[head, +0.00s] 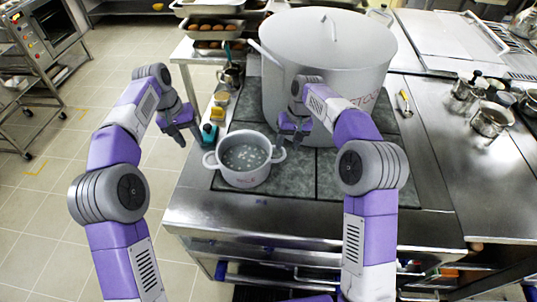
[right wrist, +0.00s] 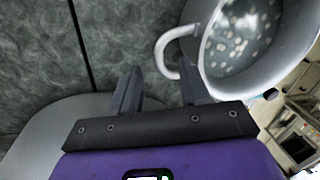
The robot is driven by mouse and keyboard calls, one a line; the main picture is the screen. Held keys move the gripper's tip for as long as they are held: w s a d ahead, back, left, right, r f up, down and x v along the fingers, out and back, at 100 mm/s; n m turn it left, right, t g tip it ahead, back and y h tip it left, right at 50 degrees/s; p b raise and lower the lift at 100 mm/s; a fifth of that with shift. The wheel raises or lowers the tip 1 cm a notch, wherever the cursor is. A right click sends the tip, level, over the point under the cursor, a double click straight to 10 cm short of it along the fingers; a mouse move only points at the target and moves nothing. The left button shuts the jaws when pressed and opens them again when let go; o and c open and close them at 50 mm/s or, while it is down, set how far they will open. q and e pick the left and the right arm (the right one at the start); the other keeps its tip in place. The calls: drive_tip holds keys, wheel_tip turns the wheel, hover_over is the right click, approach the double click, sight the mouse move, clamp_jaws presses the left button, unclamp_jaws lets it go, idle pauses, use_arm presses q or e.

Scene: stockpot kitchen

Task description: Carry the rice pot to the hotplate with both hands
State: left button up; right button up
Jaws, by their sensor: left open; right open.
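The rice pot (head: 243,178), small, pale grey and two-handled, stands upright at the front left of the dark marbled cooktop (head: 290,185). Cloudy liquid with pale bits shows inside. My left gripper (head: 182,138) is open and empty, beyond and left of the pot's left handle (head: 210,161). My right gripper (head: 283,140) is open above the pot's right handle (head: 279,155). In the right wrist view, the handle (right wrist: 162,50) lies just ahead of the open fingers (right wrist: 160,83), nearer the right finger; I cannot tell if they touch. No separate hotplate is distinguishable.
A huge stockpot (head: 330,50) stands on the cooktop behind my right gripper. Small bottles and containers (head: 209,134) line the left edge. Metal jugs (head: 490,120) stand on the right counter. The cooktop's front middle is clear.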

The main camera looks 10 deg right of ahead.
drive_tip(key=r, duration=0.3)
drive_tip(key=d+r, duration=0.1)
drive_tip(key=r, duration=0.1)
